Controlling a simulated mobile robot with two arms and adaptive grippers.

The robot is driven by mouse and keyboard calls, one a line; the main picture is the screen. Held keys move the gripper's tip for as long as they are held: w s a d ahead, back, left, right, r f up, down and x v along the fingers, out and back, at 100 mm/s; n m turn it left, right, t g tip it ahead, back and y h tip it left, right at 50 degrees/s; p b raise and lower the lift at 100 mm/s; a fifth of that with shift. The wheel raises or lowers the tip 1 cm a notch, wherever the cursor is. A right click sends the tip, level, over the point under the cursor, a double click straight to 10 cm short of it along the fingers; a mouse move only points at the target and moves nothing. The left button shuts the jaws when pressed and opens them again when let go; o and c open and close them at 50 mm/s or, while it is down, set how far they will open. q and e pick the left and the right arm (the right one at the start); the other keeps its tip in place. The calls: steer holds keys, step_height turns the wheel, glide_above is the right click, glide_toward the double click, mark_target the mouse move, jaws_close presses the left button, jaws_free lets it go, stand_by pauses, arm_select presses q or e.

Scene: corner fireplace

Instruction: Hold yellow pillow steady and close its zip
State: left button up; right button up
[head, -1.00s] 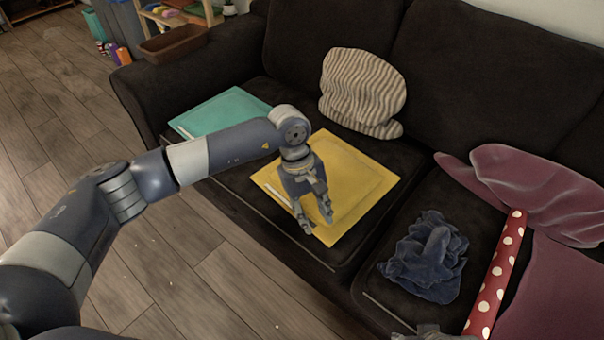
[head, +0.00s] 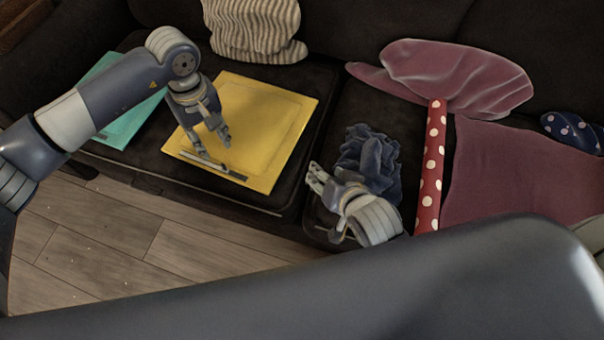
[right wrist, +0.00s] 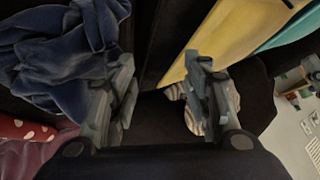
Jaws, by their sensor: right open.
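The yellow pillow (head: 265,112) lies flat on the dark sofa seat. A grey zip strip (head: 235,175) runs along its front edge, with a small dark piece on it; I cannot tell how far it is closed. My left gripper (head: 214,148) is open, pointing down over the pillow's front left part, close to the zip; contact is unclear, and it covers part of the pillow. My right gripper (head: 313,180) is open and empty, right of the pillow and in front of the blue cloth. In the right wrist view its fingers (right wrist: 163,92) are apart, with the pillow (right wrist: 225,40) beyond them.
A crumpled blue cloth (head: 370,160) lies beside my right gripper. A red dotted roll (head: 431,160) and mauve fabric (head: 510,165) lie to the right. A teal pillow (head: 118,125) is left of the yellow one; a striped pillow (head: 255,30) stands behind.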

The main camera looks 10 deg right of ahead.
mark_target(222, 164)
steer(key=w+a+f+m, duration=0.2)
steer(key=w+m, duration=0.1)
steer(key=w+a+f+m+t+y, duration=0.1)
steer(key=w+a+f+m, duration=0.1)
steer(key=w, duration=0.2)
steer(key=w+a+f+m+t, duration=0.1)
steer(key=w+a+f+m, duration=0.2)
steer(key=w, duration=0.1)
steer(key=shift+w+a+m, duration=0.1)
steer(key=shift+w+m, duration=0.05)
steer(key=shift+m, duration=0.15)
stand_by(0.4)
jaws_close()
arm_select(q)
steer(key=c, duration=0.4)
arm_select(e)
steer(key=shift+f, duration=0.2)
arm_select(q)
step_height(222, 164, down, 11)
steer(key=n, duration=0.6)
steer(key=shift+c, duration=0.3)
